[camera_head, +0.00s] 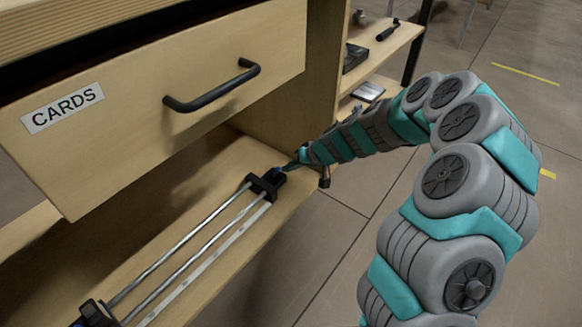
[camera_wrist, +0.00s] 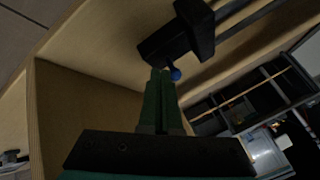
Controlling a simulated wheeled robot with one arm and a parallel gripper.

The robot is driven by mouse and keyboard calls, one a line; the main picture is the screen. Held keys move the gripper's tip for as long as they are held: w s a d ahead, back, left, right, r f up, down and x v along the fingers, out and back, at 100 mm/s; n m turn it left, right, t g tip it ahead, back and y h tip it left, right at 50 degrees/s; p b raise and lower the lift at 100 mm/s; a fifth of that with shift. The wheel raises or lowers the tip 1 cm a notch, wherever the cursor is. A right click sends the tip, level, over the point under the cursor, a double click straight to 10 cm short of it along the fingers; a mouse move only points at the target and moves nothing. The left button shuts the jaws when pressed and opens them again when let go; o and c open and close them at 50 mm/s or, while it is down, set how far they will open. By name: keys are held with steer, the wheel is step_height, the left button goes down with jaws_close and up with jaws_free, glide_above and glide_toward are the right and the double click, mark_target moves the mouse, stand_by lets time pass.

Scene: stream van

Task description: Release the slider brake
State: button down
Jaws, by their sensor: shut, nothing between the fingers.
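A camera slider with two metal rails (camera_head: 195,237) lies on the wooden shelf under the drawer. A black block (camera_head: 264,186) sits at its far end, and another black block (camera_head: 92,314) sits at its near end. The far block shows large in the wrist view (camera_wrist: 180,38). A small blue knob (camera_wrist: 176,73) sticks out by this block. My gripper (camera_wrist: 162,72) has its green fingers shut together and empty, with the tips right beside the knob. I cannot tell whether they touch it. In the head view my gripper (camera_head: 291,165) is small and partly merges with the block.
A drawer marked CARDS (camera_head: 170,110) hangs open above the slider, with a black handle (camera_head: 212,87). A wooden upright panel (camera_head: 310,90) stands close to my wrist. Side shelves (camera_head: 378,50) hold small items. The floor (camera_head: 320,250) at the right is clear.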

steer(key=shift+w+a+r+h+p, duration=0.1)
steer(key=shift+r+h+p, duration=0.2)
steer(key=shift+p, duration=0.3)
steer(key=shift+w+a+r+g+h+p, duration=0.2)
steer(key=shift+g+h+p, duration=0.25)
steer(key=shift+p, duration=0.85)
steer(key=shift+w+a+r+g+h+p, duration=0.25)
steer(key=shift+w+a+p, duration=0.15)
steer(key=shift+a, duration=0.2)
steer(key=shift+w+a+r+g+h+p, duration=0.2)
steer(key=shift+w+a+p, duration=0.1)
steer(key=shift+w+a, duration=0.2)
steer(key=shift+s, duration=0.1)
steer(key=shift+r, duration=0.1)
steer(key=shift+r, duration=0.7)
